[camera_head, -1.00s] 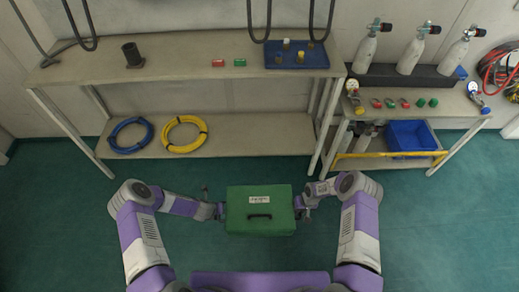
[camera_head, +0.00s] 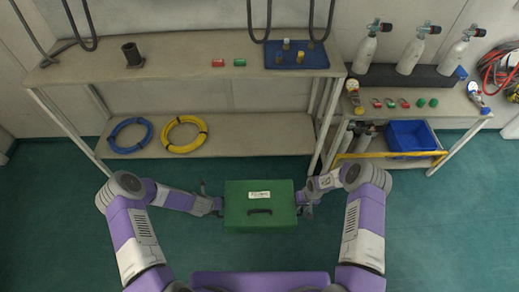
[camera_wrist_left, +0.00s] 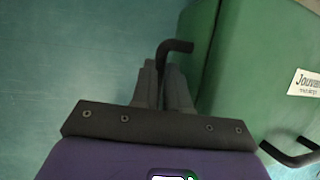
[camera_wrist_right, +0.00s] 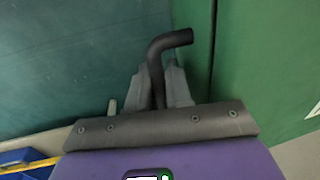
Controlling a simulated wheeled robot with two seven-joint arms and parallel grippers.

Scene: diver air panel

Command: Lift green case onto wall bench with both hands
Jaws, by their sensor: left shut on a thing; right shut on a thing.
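The green case (camera_head: 259,219) is between my two arms in the head view, with a white label and a black front handle. It appears held up in front of the wall bench (camera_head: 200,68). My left gripper (camera_head: 219,207) is shut on the case's left side handle, a black bar that shows in the left wrist view (camera_wrist_left: 176,47). My right gripper (camera_head: 302,204) is shut on the right side handle, which shows in the right wrist view (camera_wrist_right: 170,41). The case's underside is hidden.
The bench top holds a dark cylinder (camera_head: 132,55), a red block (camera_head: 218,63), a green block (camera_head: 240,62) and a blue tray (camera_head: 296,66). Hose coils lie on its lower shelf (camera_head: 240,135). A side table (camera_head: 440,97) with bottles stands right. The bench top's middle-left is clear.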

